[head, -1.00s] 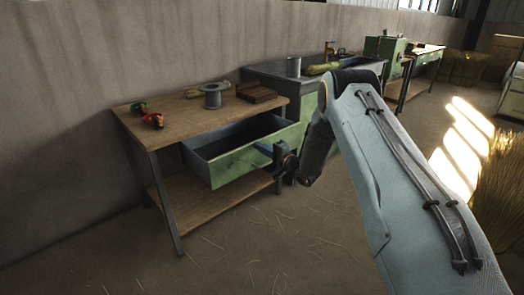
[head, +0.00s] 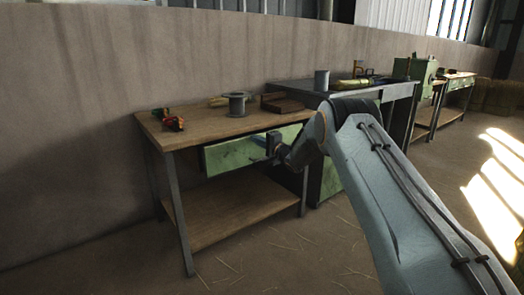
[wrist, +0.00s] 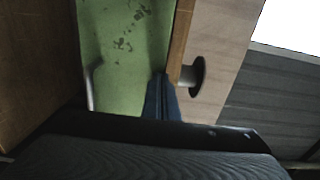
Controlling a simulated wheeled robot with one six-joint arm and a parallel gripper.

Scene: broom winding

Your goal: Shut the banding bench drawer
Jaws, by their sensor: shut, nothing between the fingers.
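The banding bench (head: 228,126) has a wooden top and dark metal legs. Its green drawer (head: 232,153) sits under the top, with its front panel close to the bench edge and no open interior showing. I cannot tell whether a small gap remains. My gripper (head: 274,146) is at the right part of the drawer front, its fingers shut and empty. In the wrist view the closed blue fingers (wrist: 162,100) lie against or very near the green drawer front (wrist: 125,60). A metal handle (wrist: 94,85) shows beside them.
A grey-topped green bench (head: 345,92) stands to the right. The floor in front, strewn with straw, is clear.

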